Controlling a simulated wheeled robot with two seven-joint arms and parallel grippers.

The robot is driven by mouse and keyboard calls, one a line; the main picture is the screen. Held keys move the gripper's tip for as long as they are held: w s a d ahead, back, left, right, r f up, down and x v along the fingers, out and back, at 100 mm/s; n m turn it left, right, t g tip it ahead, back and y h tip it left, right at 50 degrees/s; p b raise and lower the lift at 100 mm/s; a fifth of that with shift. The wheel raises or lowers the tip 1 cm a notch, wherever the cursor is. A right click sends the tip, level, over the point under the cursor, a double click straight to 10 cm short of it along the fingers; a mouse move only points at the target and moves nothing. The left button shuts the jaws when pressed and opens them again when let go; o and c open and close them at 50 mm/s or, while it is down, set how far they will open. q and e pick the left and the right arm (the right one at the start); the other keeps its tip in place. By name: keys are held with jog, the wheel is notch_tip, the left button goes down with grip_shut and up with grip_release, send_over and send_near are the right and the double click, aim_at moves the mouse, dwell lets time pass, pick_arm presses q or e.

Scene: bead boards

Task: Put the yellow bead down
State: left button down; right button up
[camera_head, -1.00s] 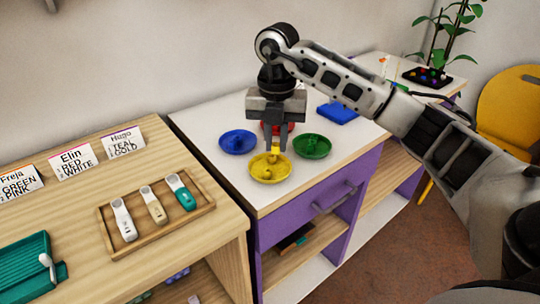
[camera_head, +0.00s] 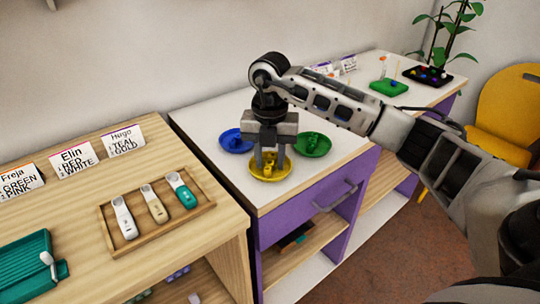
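The yellow dish (camera_head: 256,175) stands at the front of the white cabinet top. Yellow beads (camera_head: 269,168) show in it, low between and below the fingers; I cannot tell them apart clearly. My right gripper (camera_head: 270,163) points straight down over this dish, its fingertips at the dish's level. Its fingers are spread apart, and nothing is seen clamped between them. My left gripper is not in view.
A blue dish (camera_head: 236,141) is left of the gripper and a green dish (camera_head: 312,145) right of it, both close. A wooden tray (camera_head: 157,218) with several pipette-like tools lies on the left table.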

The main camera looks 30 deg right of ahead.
jog(key=shift+r, duration=0.55)
notch_tip(320, 180, up, 12)
jog(key=p, duration=0.1)
jog(key=shift+f, duration=0.2)
dwell(0.4)
